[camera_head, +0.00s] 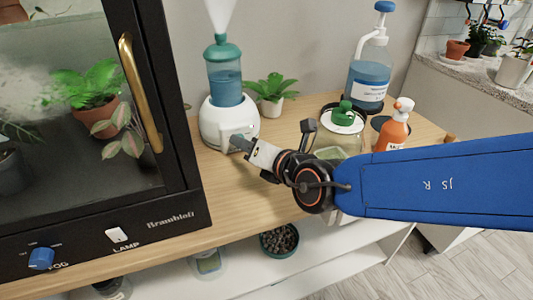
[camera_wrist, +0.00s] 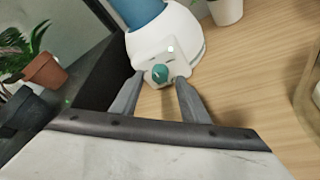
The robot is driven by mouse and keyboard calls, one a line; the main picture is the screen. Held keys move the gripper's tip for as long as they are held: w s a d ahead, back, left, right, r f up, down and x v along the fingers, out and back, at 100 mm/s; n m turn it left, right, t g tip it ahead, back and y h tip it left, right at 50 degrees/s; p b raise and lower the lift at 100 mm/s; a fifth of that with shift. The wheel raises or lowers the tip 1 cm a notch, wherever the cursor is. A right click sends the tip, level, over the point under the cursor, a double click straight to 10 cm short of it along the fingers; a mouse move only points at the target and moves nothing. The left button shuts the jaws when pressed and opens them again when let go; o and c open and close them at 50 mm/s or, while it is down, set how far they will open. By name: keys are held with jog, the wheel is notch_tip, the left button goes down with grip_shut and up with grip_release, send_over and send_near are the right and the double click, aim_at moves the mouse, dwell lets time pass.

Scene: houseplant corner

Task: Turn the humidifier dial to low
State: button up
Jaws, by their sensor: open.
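The humidifier (camera_head: 224,122) stands on the wooden top, with a white round base, a blue water tank and a green cap with mist rising from it. In the wrist view its white base (camera_wrist: 185,38) fills the top middle. The small teal dial (camera_wrist: 160,73) sits on a pale front plate (camera_wrist: 150,50). In the head view the dial is hidden by my gripper (camera_head: 238,143). In the wrist view my gripper (camera_wrist: 158,84) is open, its two fingers on either side of the dial. I cannot tell whether they touch it. The dial's setting is not readable.
A dark glass cabinet (camera_head: 160,200) with a brass handle stands close at the left. A small potted plant (camera_head: 271,92), a glass jar (camera_head: 342,128), an orange spray bottle (camera_head: 393,128) and a blue pump bottle (camera_head: 370,75) stand to the right. Bare wood lies in front of the humidifier.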

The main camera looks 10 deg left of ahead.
jog(key=shift+v, duration=5.15)
jog(key=shift+s, duration=0.1)
